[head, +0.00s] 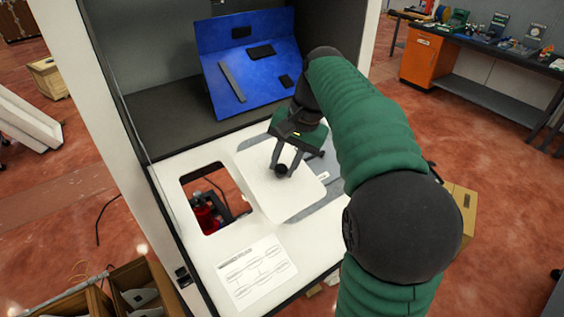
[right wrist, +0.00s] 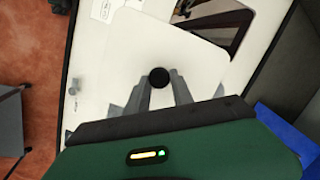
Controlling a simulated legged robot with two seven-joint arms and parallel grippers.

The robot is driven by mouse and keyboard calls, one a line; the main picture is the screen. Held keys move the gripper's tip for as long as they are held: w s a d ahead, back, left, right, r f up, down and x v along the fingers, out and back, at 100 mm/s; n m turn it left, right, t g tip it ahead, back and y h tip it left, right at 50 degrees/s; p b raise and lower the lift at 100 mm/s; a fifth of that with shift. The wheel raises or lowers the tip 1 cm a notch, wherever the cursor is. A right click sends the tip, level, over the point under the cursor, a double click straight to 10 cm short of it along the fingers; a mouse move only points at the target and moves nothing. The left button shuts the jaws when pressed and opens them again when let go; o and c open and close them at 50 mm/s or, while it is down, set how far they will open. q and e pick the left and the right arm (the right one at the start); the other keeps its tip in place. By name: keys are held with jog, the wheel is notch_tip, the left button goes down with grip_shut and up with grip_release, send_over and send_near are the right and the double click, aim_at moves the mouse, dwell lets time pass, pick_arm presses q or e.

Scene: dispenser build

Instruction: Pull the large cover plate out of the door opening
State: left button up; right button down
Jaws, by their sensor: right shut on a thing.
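The large cover plate (head: 292,200) is a white, rounded panel with a black knob (head: 281,169). My right gripper (head: 284,166) is shut on that knob. The plate lies over the white panel, beside the rounded door opening (head: 221,184), which is uncovered to its left. I cannot tell whether the plate touches the panel or hovers just above it. In the right wrist view the plate (right wrist: 125,60) fills the middle, the knob (right wrist: 159,77) sits between the fingers (right wrist: 162,92), and the opening (right wrist: 222,22) shows at upper right. My left gripper is not in view.
A grey strip (head: 332,188) shows beside the plate. A printed sheet (head: 255,272) lies on the white panel. A blue angled panel (head: 262,75) stands inside the cabinet behind. Something red (head: 205,217) shows through the opening. A workbench (head: 480,60) stands at back right.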

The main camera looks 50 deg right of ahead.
aim_at(289, 185)
jog(key=shift+s+a+p+v, duration=0.1)
jog(key=shift+a+p+v, duration=0.15)
jog(key=shift+p+v, duration=0.8)
jog(key=shift+s+a+p+v, duration=0.15)
jog(key=shift+p+v, duration=0.45)
jog(key=shift+v, duration=0.85)
jog(key=shift+a+f, duration=0.1)
